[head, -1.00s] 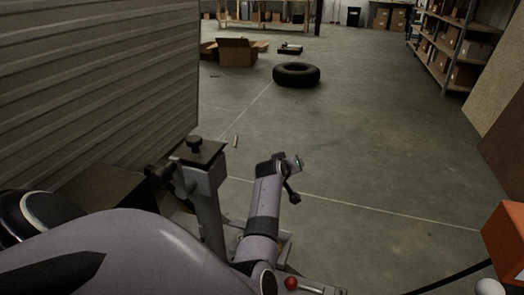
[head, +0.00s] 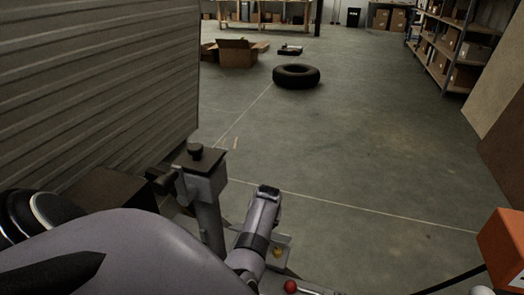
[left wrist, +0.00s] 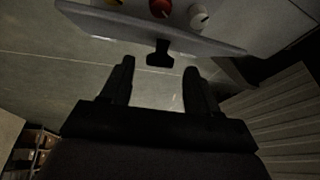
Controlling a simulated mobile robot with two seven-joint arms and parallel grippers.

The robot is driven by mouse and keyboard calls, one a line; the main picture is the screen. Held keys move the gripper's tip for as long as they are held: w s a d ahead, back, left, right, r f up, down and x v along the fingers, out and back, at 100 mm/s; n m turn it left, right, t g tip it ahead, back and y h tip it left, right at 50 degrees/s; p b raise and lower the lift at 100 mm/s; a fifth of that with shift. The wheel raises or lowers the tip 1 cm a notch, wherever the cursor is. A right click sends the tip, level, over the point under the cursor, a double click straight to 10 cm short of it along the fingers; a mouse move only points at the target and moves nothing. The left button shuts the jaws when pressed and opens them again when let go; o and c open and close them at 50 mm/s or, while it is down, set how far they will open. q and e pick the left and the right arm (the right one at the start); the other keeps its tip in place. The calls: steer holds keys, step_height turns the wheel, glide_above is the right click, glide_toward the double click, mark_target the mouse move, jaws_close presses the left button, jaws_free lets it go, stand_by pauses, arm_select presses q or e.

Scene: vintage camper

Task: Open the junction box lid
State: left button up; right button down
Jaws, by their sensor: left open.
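In the left wrist view a grey panel (left wrist: 115,25) crosses the top, with a red knob (left wrist: 161,8) and a white knob (left wrist: 198,17) on it. A black T-shaped tab (left wrist: 160,56) sticks out from its near edge. I cannot tell for sure whether this panel is the junction box lid. My left gripper (left wrist: 160,66) is open, its two fingers on either side of the tab, with visible gaps. In the head view my left arm's end (head: 268,192) stands in front of the tongue area; its fingers are hidden there. My right gripper is not in view.
The camper's ribbed wall (head: 110,85) fills the left. A jack post (head: 207,200) stands close beside my left arm. A red knob (head: 290,286) shows below, and an orange box (head: 502,245) is at right.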

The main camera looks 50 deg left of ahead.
arm_select(q)
steer(key=shift+x, duration=1)
